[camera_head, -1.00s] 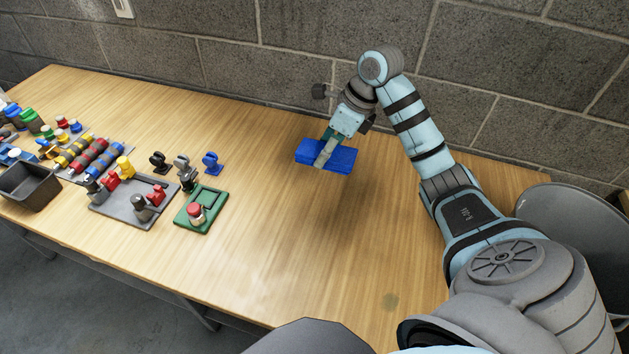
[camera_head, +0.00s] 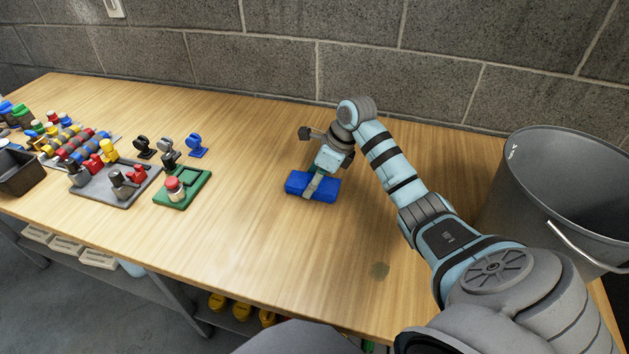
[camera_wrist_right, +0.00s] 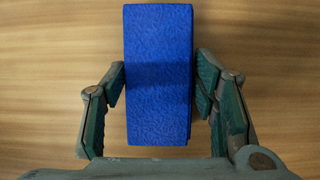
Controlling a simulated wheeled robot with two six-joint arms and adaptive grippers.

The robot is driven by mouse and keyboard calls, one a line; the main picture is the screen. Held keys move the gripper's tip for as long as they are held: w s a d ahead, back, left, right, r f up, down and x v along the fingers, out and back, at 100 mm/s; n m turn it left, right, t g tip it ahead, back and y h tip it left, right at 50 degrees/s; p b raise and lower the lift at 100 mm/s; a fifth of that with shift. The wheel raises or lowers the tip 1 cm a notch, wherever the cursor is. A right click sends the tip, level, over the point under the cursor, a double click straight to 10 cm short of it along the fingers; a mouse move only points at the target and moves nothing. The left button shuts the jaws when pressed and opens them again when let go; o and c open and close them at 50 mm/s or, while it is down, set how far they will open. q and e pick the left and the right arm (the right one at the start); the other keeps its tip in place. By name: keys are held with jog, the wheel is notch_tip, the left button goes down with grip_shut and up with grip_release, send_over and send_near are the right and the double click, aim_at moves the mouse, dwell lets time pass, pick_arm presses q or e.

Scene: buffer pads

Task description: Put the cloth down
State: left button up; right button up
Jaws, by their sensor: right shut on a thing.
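The blue cloth (camera_head: 325,188) is a folded block over the middle of the wooden table. My right gripper (camera_head: 310,188) comes down on it from above and is shut on it. In the right wrist view the cloth (camera_wrist_right: 158,110) stands lengthwise between the two fingers (camera_wrist_right: 160,85), which press its sides. Whether the cloth touches the table is hard to tell. My left gripper is not in view.
A green base (camera_head: 184,190) with a red-topped button is left of the cloth. A grey plate (camera_head: 108,188) with fittings and several coloured parts lie farther left. A grey bucket (camera_head: 560,190) stands at the right. The table (camera_head: 260,240) around the cloth is clear.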

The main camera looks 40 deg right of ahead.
jog(key=shift+w, duration=0.1)
jog(key=shift+w+f, duration=0.2)
jog(key=shift+f, duration=0.1)
jog(key=o, duration=1)
jog(key=shift+s+r, duration=0.1)
jog(key=shift+r, duration=0.05)
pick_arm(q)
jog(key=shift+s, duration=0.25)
pick_arm(e)
jog(key=shift+o, duration=0.2)
jog(key=shift+r, duration=0.25)
pick_arm(q)
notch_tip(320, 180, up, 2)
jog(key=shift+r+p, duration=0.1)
jog(key=shift+p, duration=0.95)
pick_arm(e)
jog(key=v, duration=1.1)
jog(key=shift+r, duration=0.4)
jog(key=shift+d, duration=0.15)
